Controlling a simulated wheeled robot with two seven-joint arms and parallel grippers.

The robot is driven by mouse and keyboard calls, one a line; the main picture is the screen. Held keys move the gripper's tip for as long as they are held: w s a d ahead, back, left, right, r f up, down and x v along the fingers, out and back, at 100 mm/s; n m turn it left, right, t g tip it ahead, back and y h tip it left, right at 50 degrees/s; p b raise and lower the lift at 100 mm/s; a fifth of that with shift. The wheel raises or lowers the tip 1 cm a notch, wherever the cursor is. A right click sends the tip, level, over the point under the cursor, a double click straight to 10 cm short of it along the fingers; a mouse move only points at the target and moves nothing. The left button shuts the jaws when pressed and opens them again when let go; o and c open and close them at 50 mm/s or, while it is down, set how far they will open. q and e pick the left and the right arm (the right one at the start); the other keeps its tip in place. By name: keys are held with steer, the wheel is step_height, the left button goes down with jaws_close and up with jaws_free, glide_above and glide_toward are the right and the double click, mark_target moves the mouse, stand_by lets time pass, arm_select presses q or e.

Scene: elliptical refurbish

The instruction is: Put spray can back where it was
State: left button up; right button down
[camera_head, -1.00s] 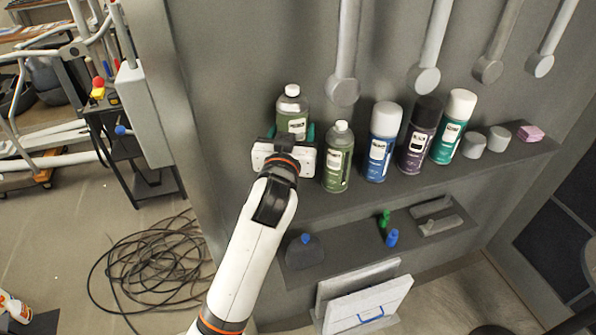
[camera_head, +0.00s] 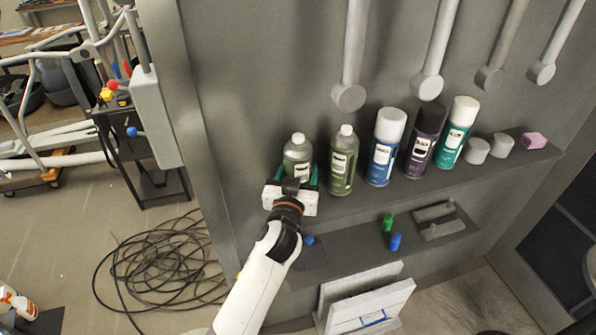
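A green spray can (camera_head: 298,156) with a pale label and light cap is at the left end of the upper shelf (camera_head: 400,190). My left gripper (camera_head: 296,174) is at its front, with a teal finger on each side of the can, and appears shut on it. The can looks roughly upright. Its base is hidden behind the gripper, so I cannot tell if it touches the shelf. A similar green can (camera_head: 343,162) stands just to its right, with a small gap. My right gripper is not in view.
A blue can (camera_head: 385,150), a purple can (camera_head: 422,145) and a teal can (camera_head: 455,135) stand farther right, then grey cylinders (camera_head: 489,148) and a pink block (camera_head: 533,140). Grey hanging tools (camera_head: 349,95) are above. The lower shelf (camera_head: 350,262) holds small items.

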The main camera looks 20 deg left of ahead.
arm_select(q)
steer(key=o, duration=1.2)
steer(key=shift+f, duration=0.1)
steer(key=o, duration=0.3)
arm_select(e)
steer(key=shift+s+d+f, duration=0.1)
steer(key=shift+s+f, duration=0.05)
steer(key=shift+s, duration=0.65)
arm_select(q)
steer(key=shift+r, duration=0.2)
steer(key=shift+s+f, duration=0.2)
steer(key=shift+s, duration=0.05)
steer(key=s+b, duration=0.1)
steer(key=s, duration=0.2)
steer(key=s+d+b, duration=0.1)
steer(key=s, duration=0.3)
steer(key=s+b, duration=0.1)
steer(key=s, duration=0.3)
steer(key=shift+s+d+r, duration=0.15)
steer(key=shift+s+d, duration=0.05)
steer(key=shift+d, duration=0.05)
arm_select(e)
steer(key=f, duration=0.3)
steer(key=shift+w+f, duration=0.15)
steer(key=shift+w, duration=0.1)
